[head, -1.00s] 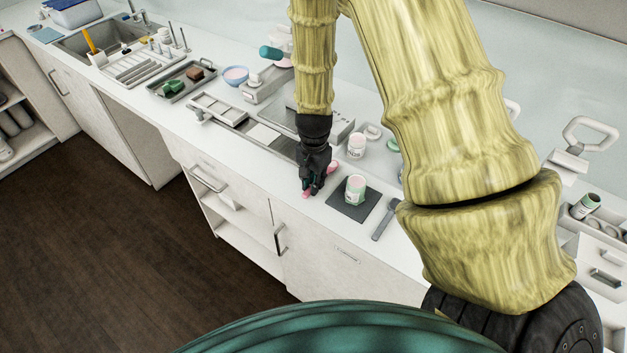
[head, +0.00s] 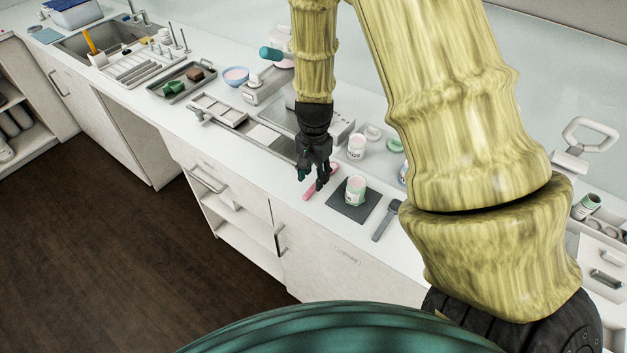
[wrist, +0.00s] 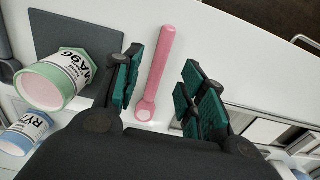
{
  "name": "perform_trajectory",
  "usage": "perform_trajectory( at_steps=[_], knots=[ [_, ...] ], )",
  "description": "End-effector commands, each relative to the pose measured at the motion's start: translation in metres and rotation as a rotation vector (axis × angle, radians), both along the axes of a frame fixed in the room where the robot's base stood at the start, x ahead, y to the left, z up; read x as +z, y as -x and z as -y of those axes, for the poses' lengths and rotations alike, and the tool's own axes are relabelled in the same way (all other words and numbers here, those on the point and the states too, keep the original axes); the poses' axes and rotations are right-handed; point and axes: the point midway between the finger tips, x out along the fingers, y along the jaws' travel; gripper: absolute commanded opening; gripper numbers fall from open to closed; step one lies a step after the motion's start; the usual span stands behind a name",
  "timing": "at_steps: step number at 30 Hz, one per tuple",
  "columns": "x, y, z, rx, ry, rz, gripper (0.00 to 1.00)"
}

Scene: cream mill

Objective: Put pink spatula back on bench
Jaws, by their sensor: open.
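The pink spatula (head: 311,190) lies flat on the white bench (head: 285,186), left of the dark grey mat. In the wrist view the whole spatula (wrist: 156,75) shows between my fingers, with its round end nearest me and a gap on both sides. My gripper (head: 313,178) is just above it, pointing down. The wrist view shows my gripper (wrist: 165,85) open and empty, with its green finger pads apart and not touching the spatula.
A pink-and-green jar (head: 355,190) stands on the dark mat (head: 343,211), close to my gripper. A grey spatula (head: 385,224) lies right of the mat. A white jar (head: 356,146) stands behind. A tray rack (head: 218,109) is to the left.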

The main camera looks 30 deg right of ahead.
Motion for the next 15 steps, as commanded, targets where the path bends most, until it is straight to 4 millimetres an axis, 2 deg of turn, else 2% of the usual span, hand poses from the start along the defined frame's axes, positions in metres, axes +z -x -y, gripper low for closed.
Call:
perform_trajectory(
  at_steps=[9, 15],
  knots=[
    [0.051, -0.001, 0.001, -0.001, 0.002, 0.004, 0.41],
    [0.073, -0.001, 0.002, -0.001, 0.001, 0.002, 0.41]
  ],
)
